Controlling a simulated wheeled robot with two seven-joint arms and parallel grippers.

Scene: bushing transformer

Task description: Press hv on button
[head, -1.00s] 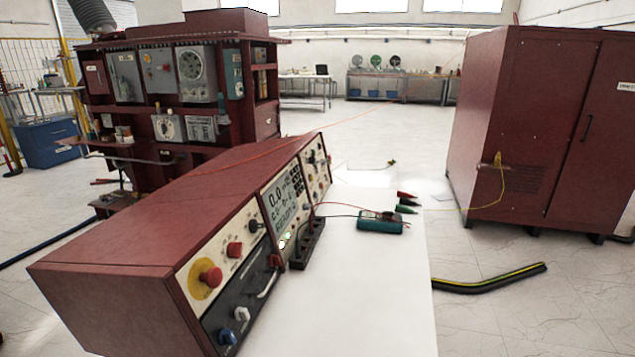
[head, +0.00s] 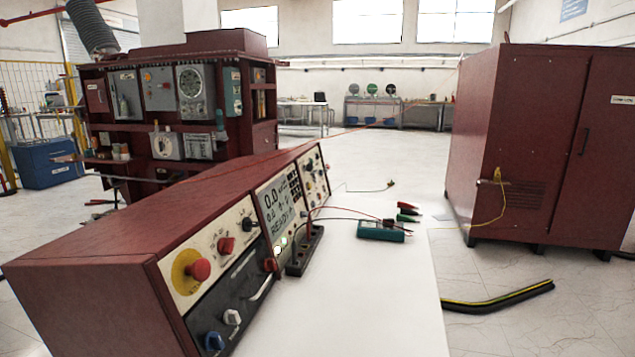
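The dark red control console (head: 120,225) lies along the left side of the white table, its front panel angled toward the right. Labels are too small to read, so I cannot tell which control is the hv on button. Neither of my grippers is in view.
The white table (head: 370,300) is mostly clear on its right. A green meter (head: 380,231) with leads and a black socket strip (head: 304,252) lie on it.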

